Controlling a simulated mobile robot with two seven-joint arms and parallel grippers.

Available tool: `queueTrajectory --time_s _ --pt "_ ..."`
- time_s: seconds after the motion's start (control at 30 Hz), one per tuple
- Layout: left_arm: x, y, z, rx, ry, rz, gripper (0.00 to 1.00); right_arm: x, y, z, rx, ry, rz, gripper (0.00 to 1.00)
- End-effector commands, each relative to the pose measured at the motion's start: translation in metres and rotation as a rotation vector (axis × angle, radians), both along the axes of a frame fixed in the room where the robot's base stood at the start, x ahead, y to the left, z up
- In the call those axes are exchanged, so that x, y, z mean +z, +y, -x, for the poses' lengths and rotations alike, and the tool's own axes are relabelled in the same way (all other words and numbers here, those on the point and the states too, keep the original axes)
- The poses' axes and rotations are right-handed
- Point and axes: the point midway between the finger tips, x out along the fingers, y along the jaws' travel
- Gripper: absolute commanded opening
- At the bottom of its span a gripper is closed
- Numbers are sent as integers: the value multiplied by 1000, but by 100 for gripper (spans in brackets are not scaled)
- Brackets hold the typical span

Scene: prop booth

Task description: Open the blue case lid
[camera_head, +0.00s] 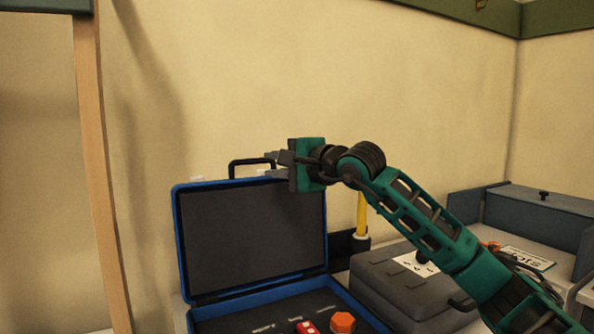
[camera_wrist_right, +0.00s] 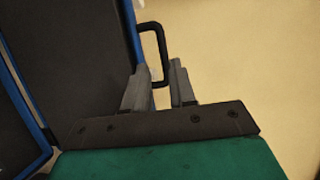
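The blue case (camera_head: 180,240) stands open, with its lid (camera_head: 250,235) tilted up, dark inner panel facing me. The black lid handle (camera_head: 236,165) is on the lid's top edge, and it also shows in the right wrist view (camera_wrist_right: 162,50). My right gripper (camera_head: 273,164) is at the handle's right end. In the right wrist view its fingers (camera_wrist_right: 160,82) are apart, on either side of the handle, with a gap showing. Contact with the handle is unclear. My left gripper is not in view.
The case base holds a red item (camera_head: 306,327) and an orange hexagonal piece (camera_head: 342,322). A dark grey box (camera_head: 400,285) stands right of the case, with a yellow rod (camera_head: 361,213) behind. A wooden post (camera_head: 95,170) stands at left, and a plain wall is behind.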

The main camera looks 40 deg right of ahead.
Motion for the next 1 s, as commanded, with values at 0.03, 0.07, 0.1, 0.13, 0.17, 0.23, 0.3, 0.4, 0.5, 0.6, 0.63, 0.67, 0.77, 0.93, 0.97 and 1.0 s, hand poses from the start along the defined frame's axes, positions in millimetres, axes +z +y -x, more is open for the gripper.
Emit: queueTrajectory --time_s 0.03,0.07,0.1,0.13,0.17,0.23,0.3,0.4,0.5,0.6,0.63,0.67,0.77,0.93,0.97,1.0 --pt "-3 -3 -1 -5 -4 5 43 -3 -2 11 -2 2 7 25" --pt "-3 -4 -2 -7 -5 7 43 -3 -1 17 -1 3 10 25" --pt "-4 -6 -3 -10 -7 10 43 -3 -4 24 -3 4 5 25" --pt "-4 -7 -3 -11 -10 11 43 -2 -4 29 -3 4 6 25" --pt "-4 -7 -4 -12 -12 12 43 -1 -5 34 -3 2 7 25" --pt "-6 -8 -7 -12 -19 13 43 0 -5 43 -2 4 5 25" --pt "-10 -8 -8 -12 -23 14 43 1 -7 51 -3 3 3 25" --pt "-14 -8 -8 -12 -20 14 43 3 -7 58 -2 3 1 25" --pt "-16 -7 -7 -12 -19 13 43 5 -7 62 -1 2 1 25" --pt "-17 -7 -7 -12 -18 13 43 6 -7 64 1 2 0 25" --pt "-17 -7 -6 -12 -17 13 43 7 -7 64 1 1 0 25" --pt "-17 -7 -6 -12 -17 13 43 7 -7 64 1 1 0 25" --pt "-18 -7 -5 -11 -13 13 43 7 -7 64 1 1 -1 25" --pt "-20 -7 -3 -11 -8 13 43 7 -7 64 0 1 -1 25" --pt "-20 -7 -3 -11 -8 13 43 7 -7 64 0 1 -1 25" --pt "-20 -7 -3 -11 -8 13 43 7 -7 64 0 1 -1 25"
